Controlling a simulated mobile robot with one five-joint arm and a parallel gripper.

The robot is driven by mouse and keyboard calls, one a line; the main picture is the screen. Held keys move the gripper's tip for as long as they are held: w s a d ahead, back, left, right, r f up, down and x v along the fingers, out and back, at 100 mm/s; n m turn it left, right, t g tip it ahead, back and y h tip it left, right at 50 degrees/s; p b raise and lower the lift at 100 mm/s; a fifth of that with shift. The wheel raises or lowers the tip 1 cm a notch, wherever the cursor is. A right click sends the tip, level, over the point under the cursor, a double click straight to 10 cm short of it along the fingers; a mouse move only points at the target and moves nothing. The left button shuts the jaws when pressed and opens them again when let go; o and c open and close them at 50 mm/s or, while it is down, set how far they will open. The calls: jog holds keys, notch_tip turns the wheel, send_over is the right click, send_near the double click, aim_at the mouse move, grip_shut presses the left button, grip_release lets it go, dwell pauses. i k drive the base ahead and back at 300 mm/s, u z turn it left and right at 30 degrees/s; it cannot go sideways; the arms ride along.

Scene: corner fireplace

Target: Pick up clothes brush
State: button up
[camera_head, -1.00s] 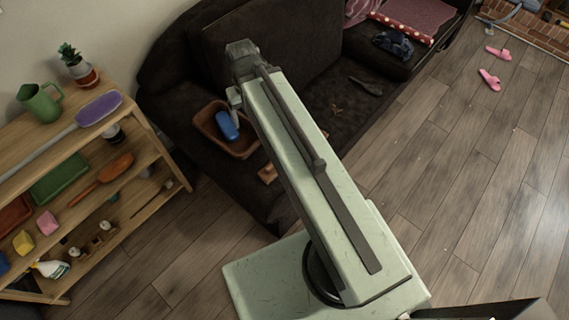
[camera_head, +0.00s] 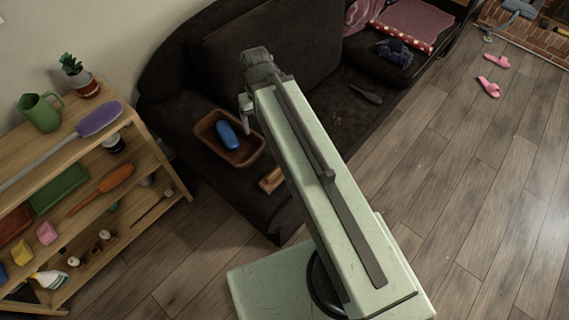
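I cannot tell for sure which thing is the clothes brush. A small tan wooden piece (camera_head: 271,180) lies at the sofa's front edge, partly beside my arm. A dark, long-handled, brush-like thing (camera_head: 366,94) lies on the seat further right. A blue oblong thing (camera_head: 227,135) lies in a brown basket (camera_head: 257,152) on the sofa's left seat. My gripper (camera_head: 247,112) hangs at the far end of my raised arm, in the picture near the basket's right side. It is small, partly hidden by the wrist, and its fingers are not clear.
The dark sofa (camera_head: 305,125) fills the middle. A wooden shelf (camera_head: 165,207) at left holds a purple duster (camera_head: 98,119), an orange brush (camera_head: 115,177), a green jug (camera_head: 40,111) and bottles. Pink slippers (camera_head: 488,87) lie on the floor at right, which is mostly clear.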

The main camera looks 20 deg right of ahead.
aim_at(270, 181)
jog(key=u, duration=0.05)
jog(key=k, duration=0.5)
jog(key=u, duration=2.9)
jog(key=k, duration=0.8)
jog(key=z, duration=0.35)
jog(key=i, duration=0.5)
